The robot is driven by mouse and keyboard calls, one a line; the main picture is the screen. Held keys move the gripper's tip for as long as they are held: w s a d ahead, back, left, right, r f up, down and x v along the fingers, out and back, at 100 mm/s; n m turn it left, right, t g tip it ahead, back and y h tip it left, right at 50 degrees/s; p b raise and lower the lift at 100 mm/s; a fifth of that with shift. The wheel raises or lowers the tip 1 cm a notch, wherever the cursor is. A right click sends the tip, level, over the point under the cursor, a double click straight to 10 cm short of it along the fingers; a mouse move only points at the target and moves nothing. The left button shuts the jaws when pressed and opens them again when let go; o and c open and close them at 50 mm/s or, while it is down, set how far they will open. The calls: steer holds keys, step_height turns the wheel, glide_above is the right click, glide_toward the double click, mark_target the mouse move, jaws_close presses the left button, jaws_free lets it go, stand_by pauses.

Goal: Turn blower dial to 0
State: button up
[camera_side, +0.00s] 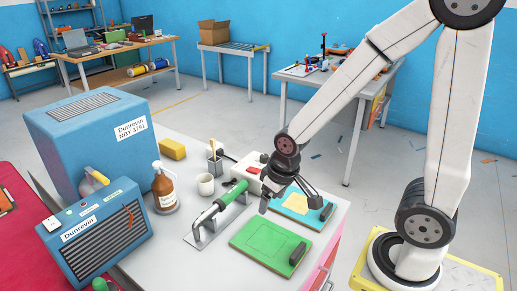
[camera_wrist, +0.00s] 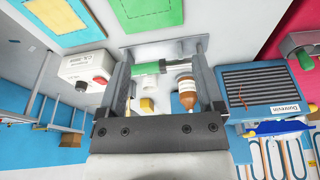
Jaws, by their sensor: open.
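My gripper (camera_side: 290,204) is open, with its fingers apart above the bench beside the white control box; it also shows in the wrist view (camera_wrist: 160,64). The white box (camera_side: 250,176) has a red part on top and is partly hidden by my gripper. In the wrist view the box (camera_wrist: 88,70) lies left of the fingers, with a red knob (camera_wrist: 100,80), a dark knob and a label. The blue Dunrevin unit (camera_side: 98,232) has a dark grille and small controls on top. I cannot tell which control is the blower dial, or any setting.
A brown bottle (camera_side: 163,188), white cup (camera_side: 206,184) and large blue box (camera_side: 85,135) stand left.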

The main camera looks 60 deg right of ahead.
steer(key=w+d+m, duration=0.4)
steer(key=w+d, duration=0.1)
steer(key=w, duration=0.3)
steer(key=m+g+h, duration=0.1)
steer(key=m+h, duration=0.3)
steer(key=m, duration=0.6)
glide_toward(264, 156)
steer(key=f, duration=0.1)
steer(key=shift+w+d+f, duration=0.2)
steer(key=shift+w+d, duration=0.1)
steer(key=shift+d, duration=0.05)
steer(key=shift+f, duration=0.1)
steer(key=shift+x, duration=3.75)
steer(key=shift+s+d, duration=0.1)
steer(key=shift+s, duration=0.05)
jaws_close()
